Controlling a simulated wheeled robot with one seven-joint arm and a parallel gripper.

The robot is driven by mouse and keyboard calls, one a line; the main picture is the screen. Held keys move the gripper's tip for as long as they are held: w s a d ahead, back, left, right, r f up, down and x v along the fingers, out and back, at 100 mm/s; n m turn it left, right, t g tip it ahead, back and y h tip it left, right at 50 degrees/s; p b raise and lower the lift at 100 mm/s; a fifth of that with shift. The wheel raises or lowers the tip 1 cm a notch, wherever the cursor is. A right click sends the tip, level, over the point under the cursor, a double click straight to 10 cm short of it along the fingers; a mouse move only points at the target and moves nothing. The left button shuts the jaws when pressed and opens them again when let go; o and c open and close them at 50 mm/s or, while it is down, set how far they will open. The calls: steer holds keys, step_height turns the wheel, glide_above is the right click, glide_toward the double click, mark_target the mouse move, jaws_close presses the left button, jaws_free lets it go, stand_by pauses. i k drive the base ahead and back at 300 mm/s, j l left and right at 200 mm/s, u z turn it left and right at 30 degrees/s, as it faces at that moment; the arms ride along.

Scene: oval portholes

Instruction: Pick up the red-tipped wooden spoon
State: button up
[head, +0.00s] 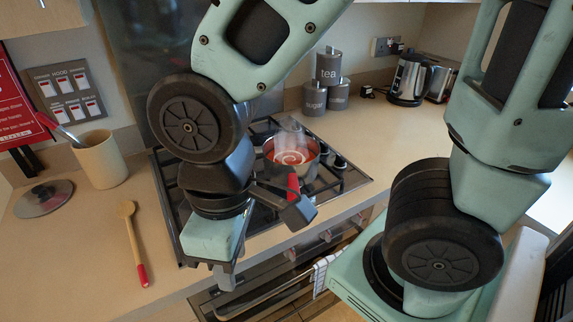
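The wooden spoon (135,240) lies flat on the counter to the left of the hob. Its wooden bowl points to the back and its red handle tip points to the front edge. My gripper (263,246) is over the front of the hob, to the right of the spoon and apart from it. Its two dark fingers look spread, with nothing seen between them. The spoon is in full view.
A steaming pot of red soup (291,154) stands on the gas hob (165,190). A beige crock (100,160) holding a utensil and a lid (44,198) stand behind the spoon. Canisters (328,68) and a kettle (409,80) are at the back. The counter around the spoon is clear.

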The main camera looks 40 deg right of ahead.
mark_target(125, 210)
steer(key=i+j, duration=0.1)
steer(key=j, duration=0.4)
steer(key=i+j, duration=0.1)
steer(key=j, duration=0.4)
steer(key=i+j+u, duration=0.1)
steer(key=j, duration=0.4)
